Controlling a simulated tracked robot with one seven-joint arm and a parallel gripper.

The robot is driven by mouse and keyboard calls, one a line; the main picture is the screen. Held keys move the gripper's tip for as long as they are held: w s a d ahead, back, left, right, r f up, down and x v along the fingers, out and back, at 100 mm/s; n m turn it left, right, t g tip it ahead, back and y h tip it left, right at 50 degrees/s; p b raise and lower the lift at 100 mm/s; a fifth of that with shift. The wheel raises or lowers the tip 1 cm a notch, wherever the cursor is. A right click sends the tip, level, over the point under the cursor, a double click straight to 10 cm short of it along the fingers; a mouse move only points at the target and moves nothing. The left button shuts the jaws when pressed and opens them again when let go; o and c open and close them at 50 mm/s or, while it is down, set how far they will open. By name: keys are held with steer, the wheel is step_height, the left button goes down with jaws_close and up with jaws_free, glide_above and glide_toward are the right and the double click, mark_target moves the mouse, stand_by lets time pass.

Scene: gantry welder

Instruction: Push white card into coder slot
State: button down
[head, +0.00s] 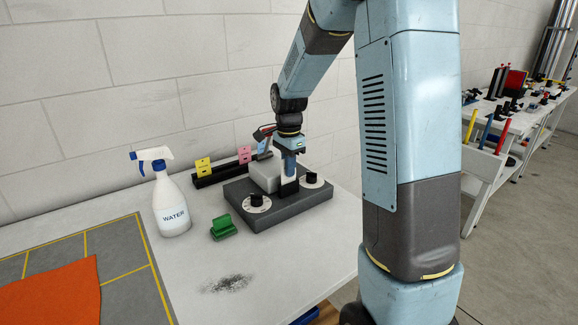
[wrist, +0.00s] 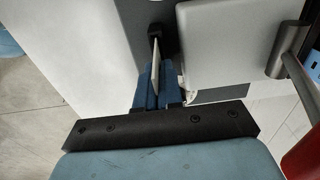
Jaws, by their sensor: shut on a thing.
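The coder (head: 275,212) is a dark grey base on the bench with two dials and a pale grey box (head: 264,176) on top. My gripper (head: 289,178) points down over the coder, between the dials and beside the box. In the wrist view, its blue fingers (wrist: 160,88) are shut on the thin white card (wrist: 155,62), seen edge-on. The card's far end is at a small black block (wrist: 156,33), apparently the slot. I cannot tell how deep it goes in.
A black rack (head: 212,178) with yellow (head: 203,166) and pink (head: 245,154) cards stands behind the coder. A green block (head: 223,228) and a white spray bottle (head: 172,205) are to the left. A red-ended lever (wrist: 302,155) is right of my fingers.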

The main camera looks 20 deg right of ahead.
steer(key=shift+f, duration=1.3)
